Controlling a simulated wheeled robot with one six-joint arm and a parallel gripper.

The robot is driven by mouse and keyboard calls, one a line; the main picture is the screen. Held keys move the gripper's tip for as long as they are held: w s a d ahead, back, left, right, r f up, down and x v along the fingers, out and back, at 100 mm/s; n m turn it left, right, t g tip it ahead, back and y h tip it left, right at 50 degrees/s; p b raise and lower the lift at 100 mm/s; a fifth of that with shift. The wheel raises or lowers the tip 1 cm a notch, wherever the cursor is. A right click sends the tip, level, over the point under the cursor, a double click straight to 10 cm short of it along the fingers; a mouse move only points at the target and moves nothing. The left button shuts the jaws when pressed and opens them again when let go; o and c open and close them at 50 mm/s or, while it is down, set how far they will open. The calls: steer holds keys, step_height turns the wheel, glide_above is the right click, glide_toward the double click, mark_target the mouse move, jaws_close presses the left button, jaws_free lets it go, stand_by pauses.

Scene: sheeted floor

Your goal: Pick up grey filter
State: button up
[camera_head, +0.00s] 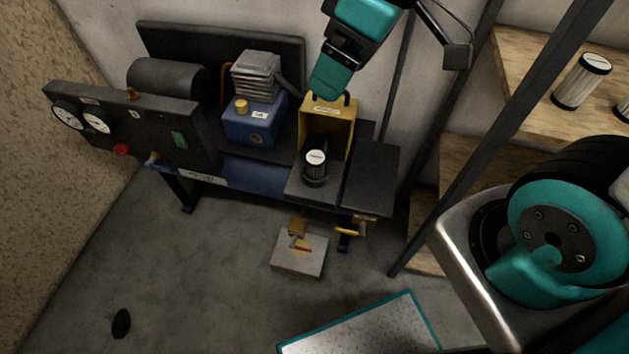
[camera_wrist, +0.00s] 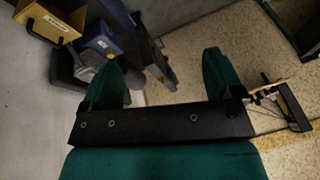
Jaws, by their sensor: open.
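A small cylindrical filter (camera_head: 316,166) with a pale top and grey-and-black sides stands upright on the dark right part of the bench, in front of a yellow open-fronted box. A larger pale grey filter with black ends (camera_head: 581,82) stands on the wooden shelf at the right. I cannot tell for sure which is meant by the grey filter. My gripper (camera_head: 331,84) is above the yellow box, apart from both filters. In the wrist view my gripper (camera_wrist: 160,60) is open, its two teal fingers wide apart and nothing between them. Neither filter can be made out there.
The yellow box (camera_head: 345,124) stands behind the small filter and shows in the wrist view (camera_wrist: 46,24). A blue box (camera_head: 255,128) bears grey plates. A gauge panel (camera_head: 130,123) is at left. A dark shelf post (camera_head: 505,135) stands between bench and shelf.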

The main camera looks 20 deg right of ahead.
mark_target(316, 157)
steer(key=w+d+f+n+t+b, duration=0.1)
steer(key=w+d+f+b, duration=0.1)
steer(key=w+f+b, duration=0.45)
steer(key=w+d+f+n+b, duration=0.1)
steer(key=w+d+f+b, duration=0.2)
steer(key=f, duration=0.7)
steer(key=w+d+f+t+b, duration=0.1)
steer(key=w+d+f+b, duration=0.15)
steer(key=f+b, duration=0.45)
steer(key=shift+h, duration=0.3)
steer(key=b+x, duration=0.2)
steer(key=x, duration=1.6)
steer(key=shift+s+d+b, duration=0.1)
steer(key=shift+s+b, duration=0.05)
steer(key=shift+b, duration=0.15)
steer(key=c, duration=1)
